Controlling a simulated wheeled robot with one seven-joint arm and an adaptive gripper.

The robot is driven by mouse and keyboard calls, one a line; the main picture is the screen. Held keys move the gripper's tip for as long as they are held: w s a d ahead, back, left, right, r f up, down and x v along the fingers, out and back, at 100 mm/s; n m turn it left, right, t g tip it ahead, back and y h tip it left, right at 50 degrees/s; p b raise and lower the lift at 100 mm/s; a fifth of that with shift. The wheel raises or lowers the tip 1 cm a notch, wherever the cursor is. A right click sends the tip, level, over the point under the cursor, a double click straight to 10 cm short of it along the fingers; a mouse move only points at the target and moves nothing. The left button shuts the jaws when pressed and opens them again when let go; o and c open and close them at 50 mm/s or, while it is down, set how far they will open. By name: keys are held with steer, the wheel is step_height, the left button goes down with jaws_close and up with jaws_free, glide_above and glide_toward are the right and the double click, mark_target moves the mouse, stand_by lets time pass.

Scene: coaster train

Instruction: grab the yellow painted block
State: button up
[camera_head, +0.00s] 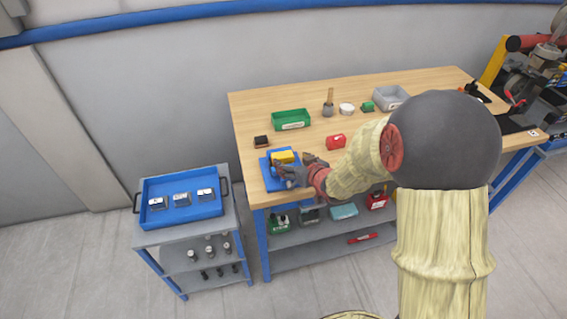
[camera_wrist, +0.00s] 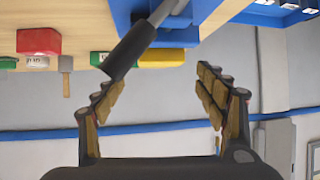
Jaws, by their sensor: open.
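The yellow block (camera_head: 283,156) sits on a blue fixture (camera_head: 270,180) near the left end of the wooden workbench. In the wrist view the yellow block (camera_wrist: 163,58) shows only in part, against the blue fixture (camera_wrist: 183,34). My gripper (camera_head: 287,174) is just in front of and beside the block in the head view and partly hides the fixture. In the wrist view my gripper (camera_wrist: 160,92) has its fingers spread wide with nothing between the tips. The block lies beyond the fingertips. I cannot tell whether a finger touches it.
A dark-handled lever (camera_wrist: 125,52) slants across the wrist view close to the fingers. On the bench (camera_head: 250,120) are a green bin (camera_head: 291,120), a red block (camera_head: 336,141) and a grey bin (camera_head: 389,97). A blue tray (camera_head: 181,211) on a cart stands at left.

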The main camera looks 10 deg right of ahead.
mark_target(283, 155)
steer(key=shift+o, duration=1.1)
steer(key=shift+x, duration=0.95)
steer(key=b+x, duration=0.1)
steer(key=x, duration=0.3)
steer(key=shift+w+a+f+b, duration=0.15)
steer(key=shift+b, duration=0.15)
steer(key=shift+c, duration=1)
steer(key=c, duration=1.4)
